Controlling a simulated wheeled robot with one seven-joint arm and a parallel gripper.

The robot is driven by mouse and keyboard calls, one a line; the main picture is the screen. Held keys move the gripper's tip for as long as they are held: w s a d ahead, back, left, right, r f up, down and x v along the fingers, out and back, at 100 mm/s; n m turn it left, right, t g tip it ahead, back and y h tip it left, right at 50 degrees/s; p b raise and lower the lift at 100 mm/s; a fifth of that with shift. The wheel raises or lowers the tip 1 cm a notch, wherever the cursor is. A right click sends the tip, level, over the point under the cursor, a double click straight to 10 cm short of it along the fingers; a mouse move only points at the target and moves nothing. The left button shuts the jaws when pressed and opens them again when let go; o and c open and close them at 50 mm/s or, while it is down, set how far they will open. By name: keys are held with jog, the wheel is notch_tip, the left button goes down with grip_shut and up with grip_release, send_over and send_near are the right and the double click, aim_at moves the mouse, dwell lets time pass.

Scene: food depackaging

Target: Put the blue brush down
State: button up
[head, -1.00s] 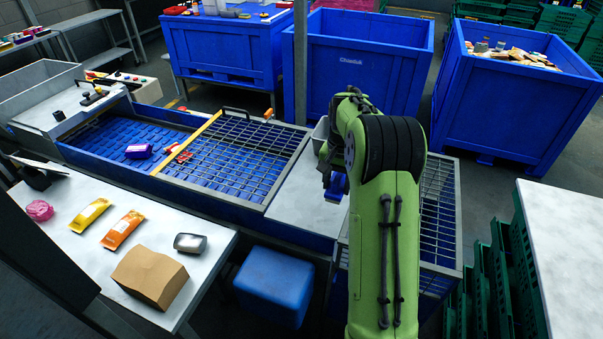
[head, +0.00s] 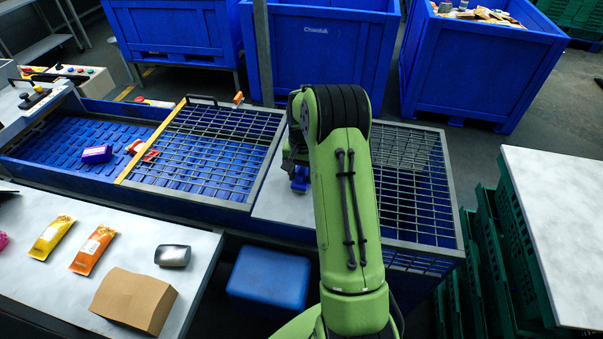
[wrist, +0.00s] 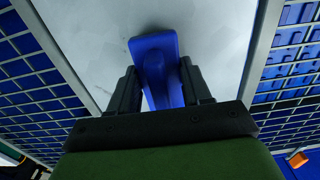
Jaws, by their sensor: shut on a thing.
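The blue brush (wrist: 154,50) is between the two dark fingers of my gripper (wrist: 160,88) in the wrist view. My gripper is shut on it. In the head view a small blue part of the brush (head: 300,180) shows beside my green arm, over the pale flat plate (head: 270,200) between the two grids. My arm hides most of the gripper there. I cannot tell whether the brush touches the plate.
Metal grids lie on both sides of the plate, the left one (head: 215,150) and the right one (head: 415,190). A table (head: 200,290) at front left holds packets and a brown box (head: 135,300). Large blue bins (head: 325,60) stand behind. A white-topped table (head: 560,220) is at right.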

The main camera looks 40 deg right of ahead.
jog(key=shift+f, duration=0.1)
jog(key=o, duration=1)
